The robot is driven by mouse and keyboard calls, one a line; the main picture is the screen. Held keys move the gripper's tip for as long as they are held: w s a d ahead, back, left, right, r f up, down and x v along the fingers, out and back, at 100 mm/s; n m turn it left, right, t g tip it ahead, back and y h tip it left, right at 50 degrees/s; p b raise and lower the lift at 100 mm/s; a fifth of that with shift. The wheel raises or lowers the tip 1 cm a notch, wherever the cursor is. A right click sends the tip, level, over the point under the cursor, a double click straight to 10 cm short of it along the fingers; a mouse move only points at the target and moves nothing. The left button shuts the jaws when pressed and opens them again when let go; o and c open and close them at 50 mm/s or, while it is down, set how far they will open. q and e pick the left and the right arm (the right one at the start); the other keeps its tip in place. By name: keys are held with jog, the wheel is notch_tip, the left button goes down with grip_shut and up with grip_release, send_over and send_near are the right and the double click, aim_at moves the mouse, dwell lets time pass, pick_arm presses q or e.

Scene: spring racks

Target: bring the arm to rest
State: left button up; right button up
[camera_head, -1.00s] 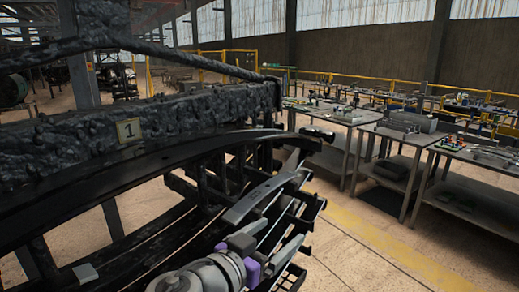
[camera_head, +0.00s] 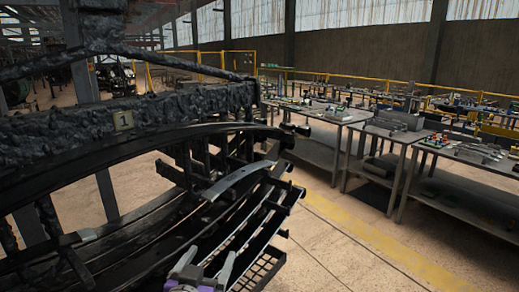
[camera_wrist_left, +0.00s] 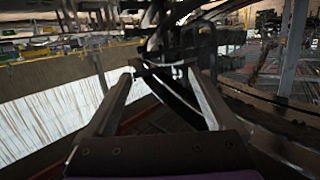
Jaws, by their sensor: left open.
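My left gripper (camera_head: 207,258) shows at the bottom edge of the head view, in front of the rack, its two grey fingers apart with nothing between them. The left wrist view also shows the gripper (camera_wrist_left: 162,74) with its fingers spread and empty. Most of my left arm is out of the head view. My right gripper is not in view.
Grey metal tables (camera_head: 395,135) with small parts stand to the right. Open floor (camera_head: 350,255) with a yellow stripe lies between them and the rack. A yellow railing (camera_head: 350,88) runs along the back. Dark bars of the rack stick out near my left gripper.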

pick_arm(q)
jog(key=s+a+f+n+g+y, duration=0.25)
jog(key=s+a+f, duration=0.2)
jog(key=f, duration=0.25)
jog(key=s+a+f+n+g+y, duration=0.1)
jog(key=s+a+f+g+y, duration=0.15)
jog(key=s+a+f, duration=0.35)
jog(key=s+d+f+m+g+h+p, duration=0.1)
jog(key=s+d+f+g+h, duration=0.2)
jog(key=s+f, duration=0.6)
notch_tip(320, 180, down, 3)
jog(key=shift+d+f+g, duration=0.1)
jog(key=shift+d+g, duration=0.1)
jog(key=shift+g, duration=0.9)
jog(key=shift+s+m, duration=0.1)
jog(key=shift+m, duration=0.15)
